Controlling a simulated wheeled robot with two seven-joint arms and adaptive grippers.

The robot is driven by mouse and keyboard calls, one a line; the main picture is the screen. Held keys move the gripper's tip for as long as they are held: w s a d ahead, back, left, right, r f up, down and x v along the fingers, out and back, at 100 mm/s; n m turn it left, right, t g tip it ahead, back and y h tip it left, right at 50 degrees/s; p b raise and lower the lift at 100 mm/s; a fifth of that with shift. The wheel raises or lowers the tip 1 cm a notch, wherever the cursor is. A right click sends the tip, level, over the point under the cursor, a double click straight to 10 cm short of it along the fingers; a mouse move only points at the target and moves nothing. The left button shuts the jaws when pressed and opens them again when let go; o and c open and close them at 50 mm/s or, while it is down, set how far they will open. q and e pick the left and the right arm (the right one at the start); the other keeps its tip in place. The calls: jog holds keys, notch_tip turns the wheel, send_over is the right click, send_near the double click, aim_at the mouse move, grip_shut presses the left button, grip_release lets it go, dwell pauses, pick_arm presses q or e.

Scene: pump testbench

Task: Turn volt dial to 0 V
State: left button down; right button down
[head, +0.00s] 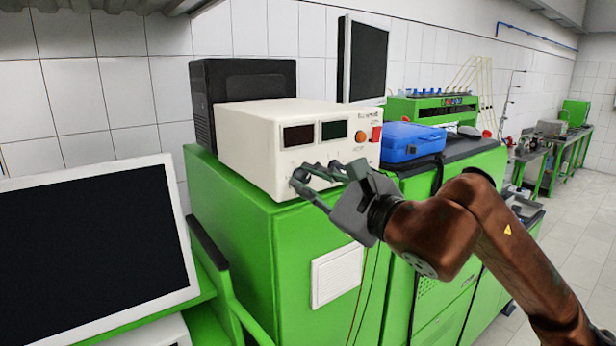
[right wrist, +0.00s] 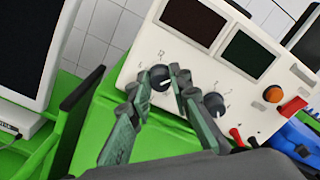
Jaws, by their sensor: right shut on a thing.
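A cream power supply (head: 250,150) with two dark displays stands on a green cabinet. Its front carries two black dials, seen best in the right wrist view: a left dial (right wrist: 158,73) and a right dial (right wrist: 213,104). My right gripper (head: 312,174) is at the lower front of the supply. In the right wrist view its fingers (right wrist: 159,86) are on either side of the left dial and shut on it. A pale mark shows on this dial, but its labels are too small to read. In the head view the fingers largely hide the dials. My left gripper is not in view.
An orange button (right wrist: 273,94) and a red switch (right wrist: 293,106) sit right of the displays. A blue case (head: 412,142) lies right of the supply. A monitor (head: 90,250) stands at the left. The green cabinet (head: 235,235) has wires down its front.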

jog(key=n, duration=0.4)
jog(key=shift+n+p, duration=0.3)
jog(key=shift+p, duration=0.1)
jog(key=n+p, duration=0.1)
jog(key=n, duration=0.3)
jog(key=shift+f+n, duration=0.1)
jog(key=shift+n, duration=0.2)
jog(key=n, duration=0.3)
jog(key=shift+n+p, duration=0.3)
jog(key=shift+p, duration=0.05)
jog(key=n+p, duration=0.1)
jog(key=n, duration=0.3)
jog(key=shift+f, duration=0.1)
jog(key=n+p, duration=0.1)
jog(key=n, duration=0.4)
jog(key=shift+p, duration=0.35)
jog(key=n+p, duration=0.1)
jog(key=n, duration=0.2)
jog(key=shift+n, duration=0.3)
jog(key=n+p, duration=0.2)
jog(key=n, duration=0.2)
jog(key=shift+n, duration=0.3)
jog(key=shift+w+d+f+n+p, duration=0.1)
jog(key=shift+n+p, duration=0.95)
jog(key=shift+n, duration=1.15)
